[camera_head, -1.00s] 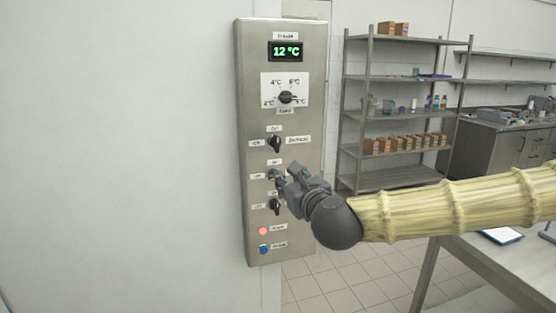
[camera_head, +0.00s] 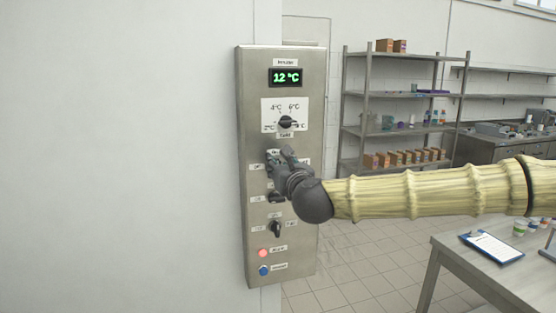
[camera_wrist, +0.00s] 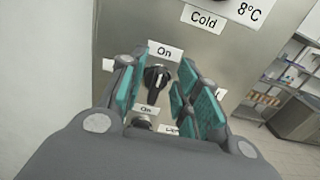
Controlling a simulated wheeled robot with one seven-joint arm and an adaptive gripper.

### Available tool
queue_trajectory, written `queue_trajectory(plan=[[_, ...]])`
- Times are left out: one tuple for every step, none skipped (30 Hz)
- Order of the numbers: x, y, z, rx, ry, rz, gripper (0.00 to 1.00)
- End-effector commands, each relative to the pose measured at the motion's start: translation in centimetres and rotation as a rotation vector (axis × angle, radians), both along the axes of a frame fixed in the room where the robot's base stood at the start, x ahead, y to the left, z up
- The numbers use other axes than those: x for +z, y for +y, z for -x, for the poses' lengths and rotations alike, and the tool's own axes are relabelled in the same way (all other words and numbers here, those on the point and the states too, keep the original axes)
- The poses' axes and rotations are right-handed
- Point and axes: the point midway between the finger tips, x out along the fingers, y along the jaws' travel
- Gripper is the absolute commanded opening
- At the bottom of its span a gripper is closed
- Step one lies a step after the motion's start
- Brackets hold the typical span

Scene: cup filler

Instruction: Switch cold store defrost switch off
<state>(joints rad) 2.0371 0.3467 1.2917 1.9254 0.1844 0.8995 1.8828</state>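The steel control panel (camera_head: 252,100) stands against the wall. The defrost switch is mostly hidden behind my gripper (camera_head: 280,158) in the head view. In the wrist view, a black rotary knob (camera_wrist: 156,78) shows between the teal finger pads, with an "On" label (camera_wrist: 165,51) above it. The knob's handle looks roughly upright, towards that label. My gripper is open, with one finger on each side of the knob; I see gaps on both sides, and contact cannot be told.
A temperature dial (camera_head: 287,122) sits above my gripper. Two more black switches (camera_head: 274,197) (camera_head: 276,228), a red button (camera_head: 263,253) and a blue button (camera_head: 264,270) are below it. A table (camera_head: 450,252) stands at the lower right.

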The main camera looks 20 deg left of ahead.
Motion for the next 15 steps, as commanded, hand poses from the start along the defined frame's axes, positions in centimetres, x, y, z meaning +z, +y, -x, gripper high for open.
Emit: queue_trajectory(plan=[[0.08,0.21,-0.34,-0.001,0.0,0.0,0.32],[0.05,0.3,-0.46,-0.001,0.001,-0.001,0.32],[0.02,0.41,-0.58,0.0,0.001,0.0,0.32],[-0.01,0.47,-0.65,0.0,0.001,0.0,0.32],[-0.02,0.51,-0.69,0.0,0.001,0.001,0.32],[-0.03,0.55,-0.74,0.0,0.001,0.001,0.32],[-0.04,0.57,-0.76,0.0,0.0,0.0,0.32],[-0.05,0.57,-0.77,0.0,0.0,0.0,0.32],[-0.06,0.57,-0.79,0.0,0.0,0.0,0.32],[-0.06,0.56,-0.78,0.0,0.0,0.0,0.32],[-0.06,0.56,-0.78,0.0,0.0,0.0,0.32],[-0.06,0.56,-0.77,0.0,0.0,0.0,0.32],[-0.06,0.56,-0.77,0.0,0.0,0.0,0.32],[-0.05,0.55,-0.78,0.0,0.0,0.0,0.28],[-0.05,0.55,-0.78,0.0,0.0,0.0,0.21]])
